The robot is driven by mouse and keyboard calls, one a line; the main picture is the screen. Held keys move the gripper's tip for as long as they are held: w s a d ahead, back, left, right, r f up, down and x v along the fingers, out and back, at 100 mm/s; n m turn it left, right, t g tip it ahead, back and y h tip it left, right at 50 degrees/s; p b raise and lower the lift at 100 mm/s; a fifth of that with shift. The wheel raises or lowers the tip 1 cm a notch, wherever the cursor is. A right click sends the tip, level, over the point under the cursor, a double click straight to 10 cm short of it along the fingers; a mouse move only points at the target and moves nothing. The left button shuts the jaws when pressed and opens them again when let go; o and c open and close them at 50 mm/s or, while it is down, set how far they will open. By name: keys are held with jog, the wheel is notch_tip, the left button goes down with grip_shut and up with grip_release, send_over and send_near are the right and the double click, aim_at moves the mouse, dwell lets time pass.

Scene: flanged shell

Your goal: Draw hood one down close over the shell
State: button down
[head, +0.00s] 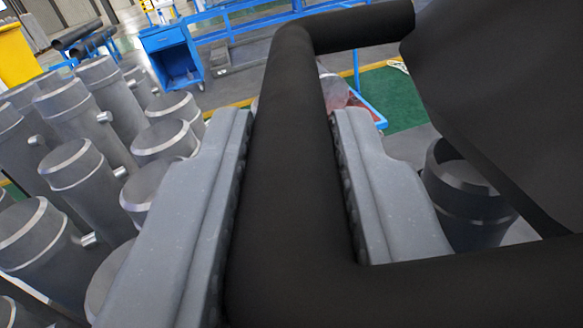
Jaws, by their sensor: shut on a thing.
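My gripper (297,190) is shut on a thick black tubular handle (285,150), with one grey finger on each side of the bar. The handle bends at its top and bottom and joins a large dark body (500,85) at the right, which looks like the hood. The hood fills the right side of the head view and is partly cut off. Below it stands a dark round open-topped cylinder (465,195), partly hidden by the hood and handle; I cannot tell whether it is the shell.
Several grey capped cylinders (82,165) with side stubs stand close together at the left. A blue cabinet (172,52) and blue rails stand behind. A green floor patch (400,100) lies at the back right. A yellow object (18,55) is at the far left.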

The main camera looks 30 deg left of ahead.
jog(key=shift+f, duration=0.45)
jog(key=c, duration=1.3)
grip_release()
jog(key=shift+r, duration=0.1)
